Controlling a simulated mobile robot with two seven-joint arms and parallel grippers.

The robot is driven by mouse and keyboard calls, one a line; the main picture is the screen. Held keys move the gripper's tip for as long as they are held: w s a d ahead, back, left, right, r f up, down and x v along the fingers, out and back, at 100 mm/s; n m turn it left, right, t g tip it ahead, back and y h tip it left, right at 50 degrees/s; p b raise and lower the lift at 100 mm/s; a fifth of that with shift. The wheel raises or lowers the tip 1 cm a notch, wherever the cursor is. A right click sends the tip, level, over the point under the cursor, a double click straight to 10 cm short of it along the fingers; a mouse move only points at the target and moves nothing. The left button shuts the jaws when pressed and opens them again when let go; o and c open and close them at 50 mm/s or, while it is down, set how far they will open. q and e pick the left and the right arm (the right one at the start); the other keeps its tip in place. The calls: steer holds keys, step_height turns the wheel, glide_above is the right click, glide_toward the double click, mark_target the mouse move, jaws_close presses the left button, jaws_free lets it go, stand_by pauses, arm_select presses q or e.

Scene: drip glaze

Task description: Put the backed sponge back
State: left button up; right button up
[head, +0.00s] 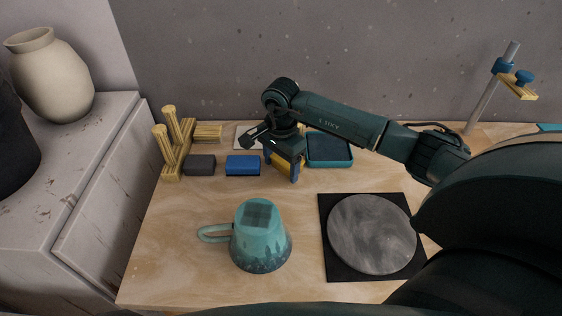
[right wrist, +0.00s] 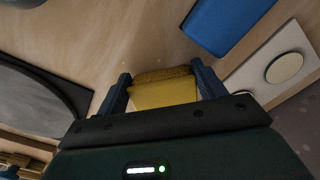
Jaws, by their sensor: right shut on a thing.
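The backed sponge, a yellow block with a browner, rough-looking edge layer, is between the blue fingers of my right gripper (head: 283,167). In the head view only part of the yellow sponge (head: 281,161) shows beneath the gripper. In the right wrist view the sponge (right wrist: 165,92) spans the gap between the fingers (right wrist: 163,88). My right gripper is shut on it, over the back middle of the table. I cannot tell whether the sponge touches the tabletop. My left gripper is not in view.
A blue block (head: 243,166) and grey block (head: 200,165) lie left of the gripper, near a wooden rack (head: 172,155). A teal tray (head: 330,162) is to its right. An upside-down teal mug (head: 261,240) and a grey disc (head: 372,234) on a black mat (head: 329,268) are in front.

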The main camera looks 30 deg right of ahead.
mark_target(281, 163)
steer(key=shift+f, duration=0.15)
steer(key=o, duration=0.9)
step_height(281, 163, up, 12)
steer(key=shift+r+b, duration=0.25)
steer(key=shift+b, duration=0.6)
